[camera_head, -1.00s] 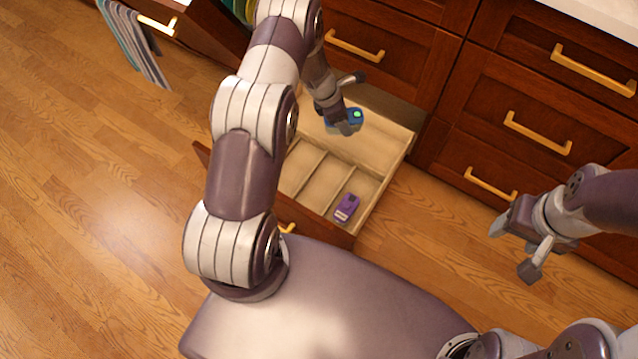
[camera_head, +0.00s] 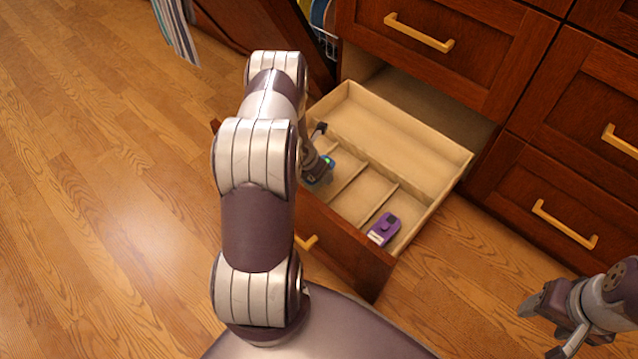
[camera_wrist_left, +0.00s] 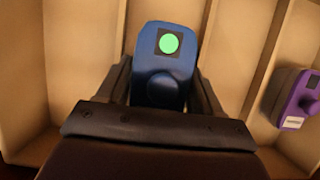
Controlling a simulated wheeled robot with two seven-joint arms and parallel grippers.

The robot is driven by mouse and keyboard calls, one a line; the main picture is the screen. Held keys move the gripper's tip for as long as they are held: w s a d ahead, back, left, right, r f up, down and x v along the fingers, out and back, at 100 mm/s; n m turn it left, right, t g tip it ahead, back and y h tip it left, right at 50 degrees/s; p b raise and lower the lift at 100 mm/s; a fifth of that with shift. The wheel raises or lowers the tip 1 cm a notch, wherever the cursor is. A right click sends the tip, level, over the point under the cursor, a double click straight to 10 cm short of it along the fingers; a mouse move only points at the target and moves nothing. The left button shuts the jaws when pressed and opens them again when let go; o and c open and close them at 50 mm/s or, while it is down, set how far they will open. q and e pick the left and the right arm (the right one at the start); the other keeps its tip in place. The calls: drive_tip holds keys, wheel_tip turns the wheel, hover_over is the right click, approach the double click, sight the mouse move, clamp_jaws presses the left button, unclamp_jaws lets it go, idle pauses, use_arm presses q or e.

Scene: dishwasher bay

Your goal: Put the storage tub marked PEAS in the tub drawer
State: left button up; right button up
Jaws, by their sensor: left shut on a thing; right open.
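A blue tub (camera_head: 322,168) with a green round mark on its lid is in my left gripper (camera_head: 317,174). In the left wrist view the blue tub (camera_wrist_left: 161,60) sits between the two fingers, with the fingers along its sides. I can read no PEAS lettering on it. The open tub drawer (camera_head: 446,190) has a long compartment at the back and smaller compartments in front. The blue tub is at the front compartments on the left side; whether it touches the bottom I cannot tell. My right gripper (camera_head: 547,326) is open and empty, above the floor at the right.
A purple tub (camera_head: 384,228) with a white label lies in the front right compartment; it also shows in the left wrist view (camera_wrist_left: 296,98). The long back compartment (camera_head: 400,130) is empty. Closed drawers with brass handles (camera_head: 564,224) stand to the right.

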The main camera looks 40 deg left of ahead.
use_arm(q)
wheel_tip(320, 180, down, 4)
drive_tip(key=b, duration=0.2)
drive_tip(key=shift+b, duration=0.3)
drive_tip(key=shift+r, duration=0.15)
drive_tip(key=o, duration=1.1)
drive_tip(key=shift+f, duration=0.2)
drive_tip(key=shift+c, duration=0.2)
drive_tip(key=shift+r, duration=0.2)
drive_tip(key=p+v, duration=0.6)
drive_tip(key=v, duration=0.6)
drive_tip(key=shift+w+d+r, duration=0.1)
drive_tip(key=shift+w, duration=0.05)
drive_tip(key=w+d+r+m+g+h, duration=0.1)
drive_tip(key=d+r+m+h, duration=0.1)
drive_tip(key=d+r+m, duration=1.1)
drive_tip(key=s+d+r+m+g+y, duration=0.1)
drive_tip(key=s+d+r+m, duration=0.3)
drive_tip(key=m, duration=0.7)
drive_tip(key=s+d+r+m+g+y, duration=0.1)
drive_tip(key=s+d+r+m, duration=0.2)
drive_tip(key=s+m, duration=0.4)
drive_tip(key=r+m, duration=0.1)
drive_tip(key=m, duration=0.3)
drive_tip(key=shift+s+d, duration=0.25)
drive_tip(key=shift+d, duration=0.1)
